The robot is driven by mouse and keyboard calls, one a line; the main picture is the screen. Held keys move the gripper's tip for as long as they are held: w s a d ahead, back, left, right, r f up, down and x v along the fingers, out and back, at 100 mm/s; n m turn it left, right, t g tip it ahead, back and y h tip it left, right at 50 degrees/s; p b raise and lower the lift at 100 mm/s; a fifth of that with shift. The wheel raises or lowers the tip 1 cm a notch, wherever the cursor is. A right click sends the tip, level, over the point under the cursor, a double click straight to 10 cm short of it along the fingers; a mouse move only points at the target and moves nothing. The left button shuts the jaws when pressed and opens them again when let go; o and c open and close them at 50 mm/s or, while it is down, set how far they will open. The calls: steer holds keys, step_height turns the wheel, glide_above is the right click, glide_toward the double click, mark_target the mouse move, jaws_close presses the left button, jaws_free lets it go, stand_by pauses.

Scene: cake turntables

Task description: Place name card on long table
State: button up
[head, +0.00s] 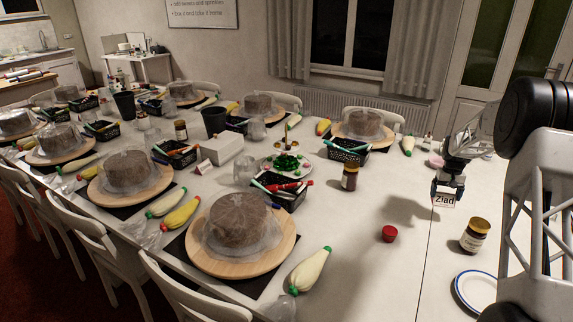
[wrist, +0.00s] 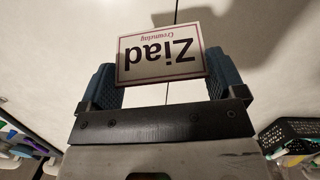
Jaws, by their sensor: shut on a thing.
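The name card (head: 444,201) is a small white card with a dark red border and the name "Ziad" in black. My gripper (head: 447,188) is shut on it at the right side of the long table (head: 390,265). In the wrist view the card (wrist: 160,52) sits between the two blue-grey fingers of my gripper (wrist: 162,85) and looks upside down. The card is over the white tabletop near a seam. I cannot tell whether its lower edge touches the table.
Another jar (head: 350,176) and a black basket (head: 348,151) are to the left. Wrapped cakes on turntables (head: 245,235) fill the left. Bare tabletop lies around the card.

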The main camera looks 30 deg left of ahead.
steer(key=s+a+f+n, duration=0.1)
steer(key=s+a+n, duration=0.6)
steer(key=s+a, duration=0.8)
steer(key=s+a+f+n+t+h, duration=0.1)
steer(key=s+a+n, duration=0.7)
steer(key=s+a, duration=0.8)
steer(key=a, duration=0.4)
steer(key=shift+s+f+t, duration=0.15)
steer(key=shift+f+t, duration=0.15)
glide_above(325, 213)
steer(key=shift+a+f, duration=0.4)
steer(key=shift+f, duration=0.35)
steer(key=shift+f, duration=0.1)
steer(key=shift+f, duration=1.7)
steer(key=shift+f, duration=0.1)
